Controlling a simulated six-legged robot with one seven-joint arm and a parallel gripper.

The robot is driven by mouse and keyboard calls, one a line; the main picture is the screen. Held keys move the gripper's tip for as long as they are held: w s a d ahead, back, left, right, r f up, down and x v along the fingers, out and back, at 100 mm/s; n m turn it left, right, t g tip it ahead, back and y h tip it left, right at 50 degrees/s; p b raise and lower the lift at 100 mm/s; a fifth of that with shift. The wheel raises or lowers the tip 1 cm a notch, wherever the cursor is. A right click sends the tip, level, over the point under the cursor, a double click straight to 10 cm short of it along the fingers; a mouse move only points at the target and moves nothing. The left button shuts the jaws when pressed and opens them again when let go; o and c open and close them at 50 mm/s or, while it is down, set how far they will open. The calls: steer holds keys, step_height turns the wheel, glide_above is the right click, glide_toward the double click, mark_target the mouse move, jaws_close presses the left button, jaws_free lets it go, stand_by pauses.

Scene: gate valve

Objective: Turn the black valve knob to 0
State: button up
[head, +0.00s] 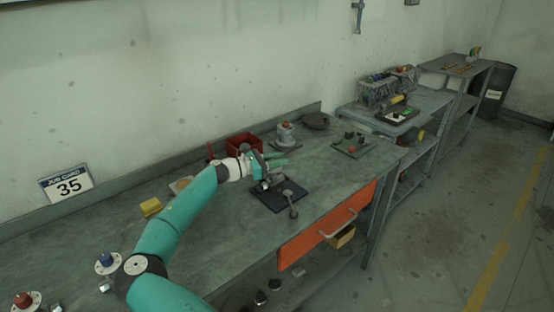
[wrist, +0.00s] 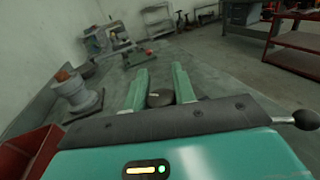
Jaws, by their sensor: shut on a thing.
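My gripper (head: 277,161) is above the back of a black plate (head: 265,197) on the workbench, its teal fingers pointing right. The plate carries a dark fitting and a grey lever (head: 292,204) with a ball end, at its front right. A ball-ended lever (wrist: 306,119) also shows at the right in the wrist view. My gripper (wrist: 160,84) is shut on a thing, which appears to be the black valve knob. The hold is mostly hidden, and no knob marking can be read. A dark round shape (wrist: 160,98) shows between the fingers.
A red bin (head: 243,145) and a grey valve (head: 286,134) stand behind my gripper. A dark disc (head: 315,121) and a small plate with parts (head: 352,146) lie farther right. A yellow block (head: 151,207) and a blue knob (head: 106,260) are at left. The bench front right is clear.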

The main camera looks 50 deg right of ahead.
steer(key=m+g+y, duration=0.1)
steer(key=g, duration=0.1)
steer(key=m+g+y, duration=0.1)
steer(key=shift+s+f+m+g, duration=0.15)
steer(key=shift+m+g, duration=0.25)
steer(key=shift+s+a+m+g+y, duration=0.15)
steer(key=shift+m+g+y, duration=0.55)
steer(key=shift+y, duration=0.15)
steer(key=shift+s+a+m+g+y, duration=0.1)
steer(key=shift+a+m+g+y, duration=0.05)
steer(key=shift+m+g+y, duration=0.6)
steer(key=shift+f, duration=0.1)
steer(key=o, duration=1)
